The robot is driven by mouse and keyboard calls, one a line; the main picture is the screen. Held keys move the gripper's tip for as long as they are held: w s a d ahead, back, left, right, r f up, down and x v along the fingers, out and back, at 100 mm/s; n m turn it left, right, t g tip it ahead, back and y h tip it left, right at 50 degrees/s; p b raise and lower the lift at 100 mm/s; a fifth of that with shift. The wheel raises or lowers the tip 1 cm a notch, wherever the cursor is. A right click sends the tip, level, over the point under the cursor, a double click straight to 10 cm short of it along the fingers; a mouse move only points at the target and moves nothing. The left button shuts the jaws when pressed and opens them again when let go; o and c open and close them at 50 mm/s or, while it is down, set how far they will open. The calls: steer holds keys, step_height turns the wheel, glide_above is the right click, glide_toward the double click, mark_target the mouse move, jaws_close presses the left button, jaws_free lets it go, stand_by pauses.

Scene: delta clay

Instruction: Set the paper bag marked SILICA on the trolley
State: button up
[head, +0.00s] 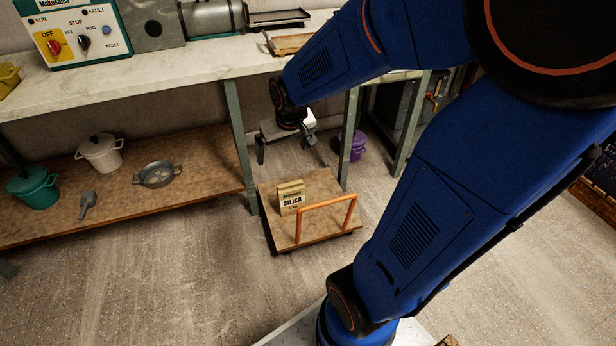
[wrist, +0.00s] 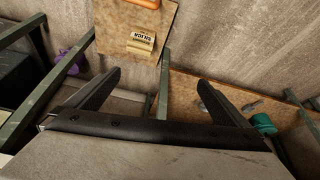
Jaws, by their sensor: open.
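The paper bag marked SILICA (head: 291,198) stands upright on the wooden deck of the trolley (head: 325,228), near its left side and behind the orange handle. The bag also shows in the wrist view (wrist: 141,41), on the trolley deck (wrist: 112,27). My gripper (head: 288,158) is open and empty, above and behind the trolley near the bench edge, apart from the bag. In the wrist view its two fingers (wrist: 155,85) are spread wide with nothing between them.
The bench (head: 170,72) with a control box (head: 72,32) runs along the back; its green legs stand close to the trolley. The lower shelf (head: 150,208) holds pots, a scoop and a colander. A purple bucket (head: 355,146) stands behind. Floor left of the trolley is clear.

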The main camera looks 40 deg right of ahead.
steer(key=s+a+r, duration=0.2)
steer(key=s+r, duration=0.1)
steer(key=s, duration=0.3)
steer(key=s+a+r+n, duration=0.1)
steer(key=s+a+r, duration=0.1)
steer(key=s, duration=0.5)
steer(key=s+a+r, duration=0.1)
steer(key=s+r, duration=0.2)
steer(key=s, duration=0.4)
steer(key=shift+s+a+r+y, duration=0.25)
steer(key=shift+a+r+y, duration=0.1)
steer(key=shift+a+y, duration=0.05)
